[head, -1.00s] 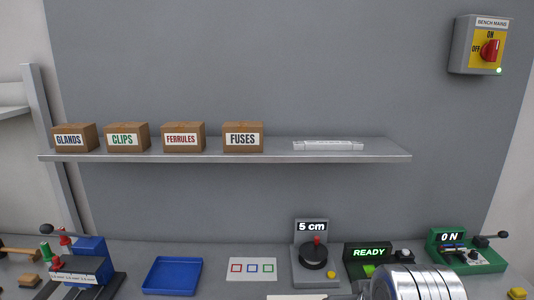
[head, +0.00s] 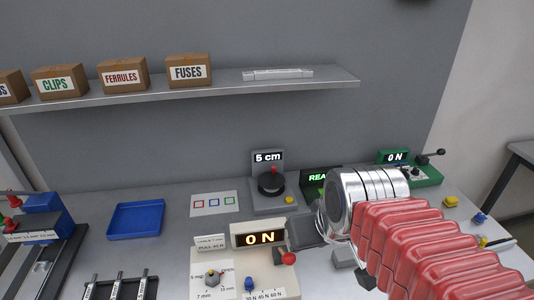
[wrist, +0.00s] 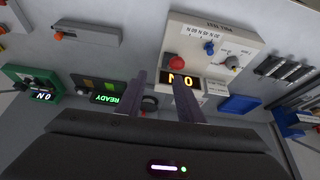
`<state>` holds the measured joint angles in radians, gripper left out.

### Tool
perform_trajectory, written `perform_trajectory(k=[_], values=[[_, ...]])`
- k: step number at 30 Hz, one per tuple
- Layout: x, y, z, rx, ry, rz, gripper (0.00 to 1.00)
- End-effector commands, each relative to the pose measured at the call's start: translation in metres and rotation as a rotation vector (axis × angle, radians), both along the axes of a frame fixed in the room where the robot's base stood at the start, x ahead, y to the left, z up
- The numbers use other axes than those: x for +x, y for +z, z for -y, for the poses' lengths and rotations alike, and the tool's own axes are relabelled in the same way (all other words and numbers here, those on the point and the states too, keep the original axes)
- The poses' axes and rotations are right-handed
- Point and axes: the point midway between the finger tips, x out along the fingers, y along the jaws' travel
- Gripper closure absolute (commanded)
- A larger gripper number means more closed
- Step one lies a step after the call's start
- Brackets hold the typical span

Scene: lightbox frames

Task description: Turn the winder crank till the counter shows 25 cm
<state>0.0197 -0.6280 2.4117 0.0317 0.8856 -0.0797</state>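The winder (head: 274,195) is a grey unit at the back of the bench in the head view. Its counter (head: 268,157) reads 5 cm. Its crank (head: 271,183) is a black disc with a red knob near the disc's far edge. A yellow button sits at the unit's right front. My gripper (wrist: 160,88) shows two dark fingers held apart with nothing between them in the wrist view. In the head view my silver wrist hides most of it, right of and nearer than the winder, apart from the crank. A dark round part behind the fingers in the wrist view is unclear.
A READY unit (head: 318,178) stands right of the winder, partly behind my wrist. A cream pull tester (head: 240,265) with a red knob stands in front. A card with coloured squares (head: 214,204) and a blue tray (head: 136,218) lie left. A shelf (head: 200,92) runs above.

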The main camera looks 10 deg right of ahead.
Motion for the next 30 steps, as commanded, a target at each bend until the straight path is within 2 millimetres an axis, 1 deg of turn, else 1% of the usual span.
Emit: perform_trajectory(k=[1, 8, 16, 23, 30], values=[[0.011, 0.001, 0.001, 0.0, 0.008, -0.008, 0.66], [0.056, 0.006, 0.003, -0.004, 0.058, -0.026, 0.66], [0.112, 0.002, 0.01, -0.007, 0.115, -0.043, 0.66], [0.161, -0.009, 0.019, -0.009, 0.162, -0.058, 0.66], [0.21, -0.03, 0.03, -0.009, 0.208, -0.069, 0.66]])
